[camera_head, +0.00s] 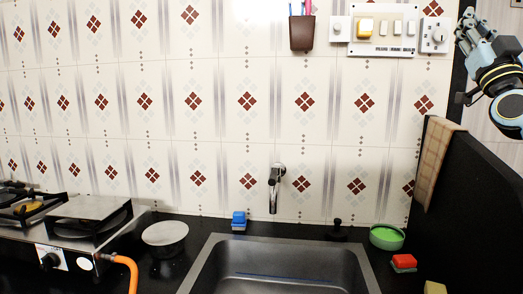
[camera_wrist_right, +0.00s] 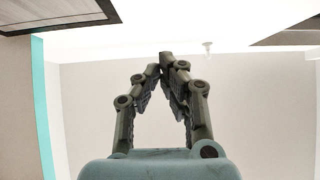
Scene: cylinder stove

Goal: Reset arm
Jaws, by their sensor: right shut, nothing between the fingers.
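My right gripper (camera_head: 466,28) is raised at the upper right of the head view, in front of the dark panel edge and the tiled wall. In the right wrist view its fingertips (camera_wrist_right: 167,62) meet, shut with nothing between them. It is apart from every object on the counter. My left gripper is not in view.
A gas stove (camera_head: 70,262) stands at left with a white bowl (camera_head: 165,234) beside it. The sink (camera_head: 290,262) and tap (camera_head: 275,186) are in the middle. A green bowl (camera_head: 387,239) and red sponge (camera_head: 404,262) lie right. A cloth (camera_head: 435,160) hangs on the black partition (camera_head: 470,210).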

